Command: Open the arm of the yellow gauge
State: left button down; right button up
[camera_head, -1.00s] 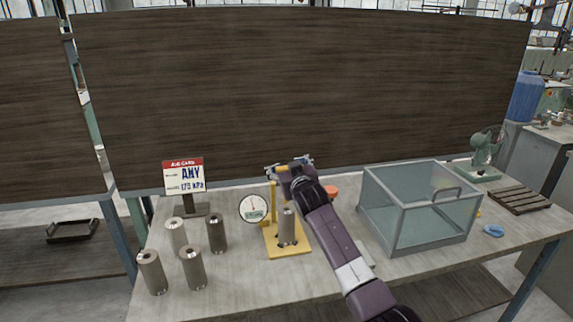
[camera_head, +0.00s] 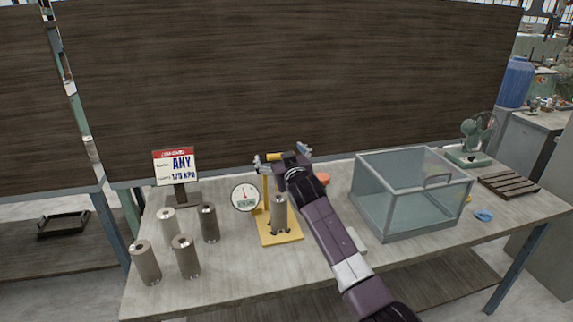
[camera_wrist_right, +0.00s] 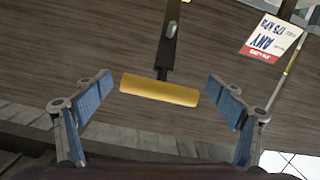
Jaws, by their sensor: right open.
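The yellow gauge (camera_head: 265,224) stands on the table, with a yellow base, a post and a round white dial (camera_head: 244,197). A grey cylinder (camera_head: 279,214) stands upright on its base. My right gripper (camera_head: 281,156) is at the top of the gauge, with its fingers spread. In the right wrist view the gauge's yellow handle (camera_wrist_right: 160,89) lies crosswise on a dark arm, between the open blue-padded fingers of the right gripper (camera_wrist_right: 160,103). A gap shows on both sides of the handle. My right forearm hides part of the gauge's right side. My left gripper is not in view.
Several grey cylinders (camera_head: 187,257) stand left of the gauge. Behind them is a sign card (camera_head: 175,165). A glass-walled box (camera_head: 412,195) stands to the right, with a blue item (camera_head: 484,216), a slatted rack (camera_head: 508,187) and a green fan (camera_head: 470,140) beyond.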

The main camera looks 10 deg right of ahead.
jog(key=s+r, duration=0.1)
jog(key=s, duration=0.8)
jog(key=shift+s+d+r, duration=0.2)
jog(key=shift+s+r, duration=0.05)
jog(key=shift+s, duration=0.15)
